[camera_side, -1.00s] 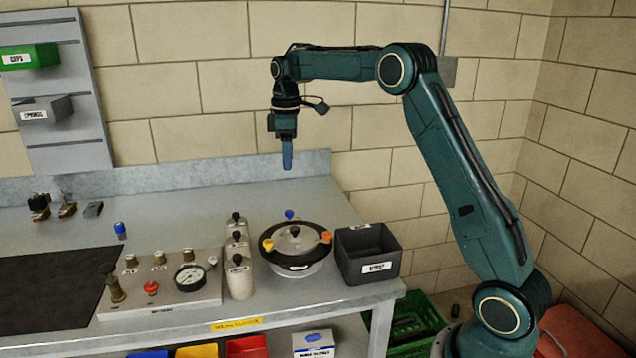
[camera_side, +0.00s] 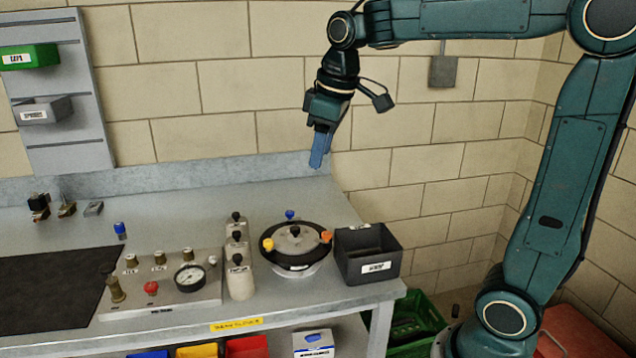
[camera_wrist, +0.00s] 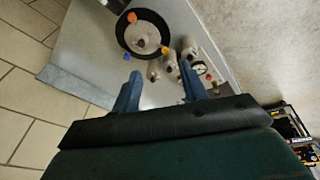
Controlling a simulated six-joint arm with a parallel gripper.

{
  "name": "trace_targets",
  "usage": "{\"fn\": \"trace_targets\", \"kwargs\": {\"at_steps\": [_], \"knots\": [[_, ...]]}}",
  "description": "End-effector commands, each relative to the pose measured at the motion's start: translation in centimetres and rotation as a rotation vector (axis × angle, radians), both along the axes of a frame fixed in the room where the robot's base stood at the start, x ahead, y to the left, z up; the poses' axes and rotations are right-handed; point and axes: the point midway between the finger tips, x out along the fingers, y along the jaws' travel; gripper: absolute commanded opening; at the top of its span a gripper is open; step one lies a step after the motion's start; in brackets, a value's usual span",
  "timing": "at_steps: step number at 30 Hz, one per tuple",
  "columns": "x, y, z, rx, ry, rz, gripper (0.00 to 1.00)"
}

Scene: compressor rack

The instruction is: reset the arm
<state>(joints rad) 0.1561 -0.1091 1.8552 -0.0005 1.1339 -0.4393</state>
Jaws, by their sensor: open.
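My gripper (camera_side: 319,152) hangs in the air above the back right part of the workbench, tilted, with blue fingers pointing down. In the wrist view the two blue fingers (camera_wrist: 160,90) stand apart with nothing between them, so it is open and empty. In the side view the fingers overlap and the gap does not show. My gripper is well above the round black-rimmed fixture (camera_side: 296,242) and the dark bin (camera_side: 352,240), touching neither. The fixture also shows beyond the fingers in the wrist view (camera_wrist: 126,40).
A gauge panel (camera_side: 160,290) and white bottles (camera_side: 240,280) stand left of the fixture. A black mat (camera_side: 50,285) lies at left. A shelf panel (camera_side: 75,100) with small bins hangs on the wall. A green crate (camera_side: 415,318) stands on the floor at right. Air around my gripper is clear.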

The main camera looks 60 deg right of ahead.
Motion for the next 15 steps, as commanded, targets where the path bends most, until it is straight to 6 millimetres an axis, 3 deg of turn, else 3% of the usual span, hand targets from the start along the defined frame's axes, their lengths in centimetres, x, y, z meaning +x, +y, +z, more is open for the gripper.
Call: {"fn": "trace_targets", "kwargs": {"at_steps": [8,15], "knots": [[-6.1,2.5,-0.6,0.031,-0.083,-0.083,0.43],[-11.1,4.1,-2.3,0.072,-0.151,-0.156,0.43]]}}
